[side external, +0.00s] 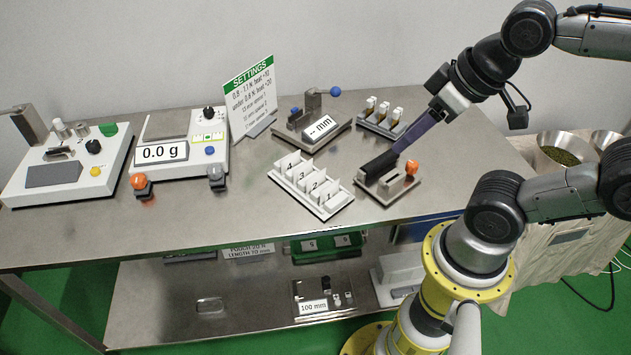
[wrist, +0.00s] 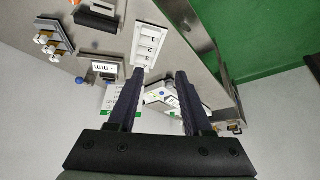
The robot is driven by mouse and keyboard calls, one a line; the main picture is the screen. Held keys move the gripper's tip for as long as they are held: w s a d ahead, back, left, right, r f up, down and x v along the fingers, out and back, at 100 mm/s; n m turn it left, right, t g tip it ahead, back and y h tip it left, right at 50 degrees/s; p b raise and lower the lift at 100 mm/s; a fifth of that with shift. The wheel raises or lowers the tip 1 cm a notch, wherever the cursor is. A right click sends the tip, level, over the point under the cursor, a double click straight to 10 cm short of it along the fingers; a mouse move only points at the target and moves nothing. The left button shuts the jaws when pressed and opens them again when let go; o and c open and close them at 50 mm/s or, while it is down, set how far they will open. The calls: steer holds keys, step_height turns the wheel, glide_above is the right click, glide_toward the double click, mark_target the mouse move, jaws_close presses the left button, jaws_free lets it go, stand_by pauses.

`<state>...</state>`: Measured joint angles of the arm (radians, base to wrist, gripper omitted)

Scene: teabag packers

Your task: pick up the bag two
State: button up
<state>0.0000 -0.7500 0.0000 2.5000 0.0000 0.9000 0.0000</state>
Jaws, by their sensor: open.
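The white numbered rack (side external: 312,186) stands on the steel table, with labels 1 to 4 running from front right to back left. Its place marked 2 (side external: 314,187) is in the middle of the row; I cannot tell a bag apart from the white rack there. The rack also shows in the wrist view (wrist: 152,32), beyond my fingertips, with its far-numbered end partly hidden. My gripper (wrist: 158,74) is open with nothing between its fingers. In the side view my gripper (side external: 398,149) is above the table, right of and apart from the rack, over a small black-topped fixture.
The fixture with an orange knob (side external: 412,167) is right of the rack. A gauge marked mm (side external: 319,129) and a vial holder (side external: 384,116) stand behind. A scale (side external: 181,148), a settings sign (side external: 249,97) and a sealer (side external: 67,166) are left. Bare table lies left of the rack.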

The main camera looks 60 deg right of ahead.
steer(key=shift+o, duration=0.3)
steer(key=w+r+m, duration=0.3)
steer(key=w+m, duration=0.2)
steer(key=m, duration=0.4)
steer(key=m+g, duration=0.6)
steer(key=m, duration=0.5)
glide_above(316, 174)
steer(key=f, duration=2.2)
steer(key=shift+s+a+f, duration=0.2)
steer(key=shift+a+f, duration=0.05)
steer(key=shift+a, duration=0.05)
steer(key=shift+w+d+f, duration=0.1)
steer(key=shift+d+f, duration=0.1)
steer(key=shift+f, duration=1.2)
steer(key=shift+w+d+f, duration=0.1)
steer(key=shift+d+f, duration=0.05)
steer(key=shift+f, duration=1.25)
